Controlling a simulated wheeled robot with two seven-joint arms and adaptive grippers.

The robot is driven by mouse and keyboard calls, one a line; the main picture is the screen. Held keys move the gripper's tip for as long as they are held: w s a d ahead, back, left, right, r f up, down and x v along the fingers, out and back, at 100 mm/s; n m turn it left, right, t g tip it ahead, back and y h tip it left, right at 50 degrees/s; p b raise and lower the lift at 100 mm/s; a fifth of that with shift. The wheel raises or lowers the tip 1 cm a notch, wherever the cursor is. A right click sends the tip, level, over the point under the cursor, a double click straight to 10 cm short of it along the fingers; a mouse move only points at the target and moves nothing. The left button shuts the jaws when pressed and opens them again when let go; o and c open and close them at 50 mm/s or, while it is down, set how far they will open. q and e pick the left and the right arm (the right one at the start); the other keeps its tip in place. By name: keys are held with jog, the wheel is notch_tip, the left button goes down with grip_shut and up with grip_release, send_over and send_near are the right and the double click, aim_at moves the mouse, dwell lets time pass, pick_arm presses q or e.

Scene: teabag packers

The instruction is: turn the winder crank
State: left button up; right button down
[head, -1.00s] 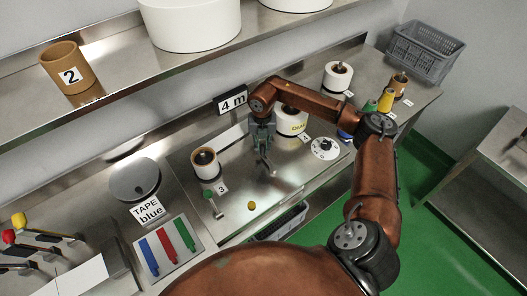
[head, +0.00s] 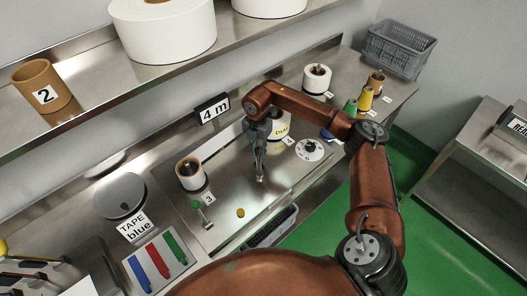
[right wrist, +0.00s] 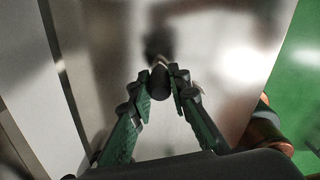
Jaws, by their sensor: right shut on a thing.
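My right gripper (head: 260,179) points down at the steel winder panel (head: 222,232), right of the spool marked 3. In the right wrist view its green-padded fingers (right wrist: 160,88) are shut on a dark round handle (right wrist: 159,82), which I take to be the winder crank's knob. A blurred dark spot and a pale bar show just beyond the handle, and the crank's arm is hard to make out. In the head view the fingers hide most of the crank. My left gripper is out of view.
A spool (head: 190,174), a green-knobbed lever (head: 201,213) and a yellow button (head: 240,213) stand left of the gripper. A dial (head: 309,149) lies right, and a "4 m" sign (head: 212,108) behind. The shelf (head: 85,98) overhangs the back.

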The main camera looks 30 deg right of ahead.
jog(key=shift+w+r, duration=0.1)
dwell(0.3)
jog(key=c, duration=1.8)
grip_release()
notch_tip(320, 180, up, 12)
jog(key=shift+f, duration=0.1)
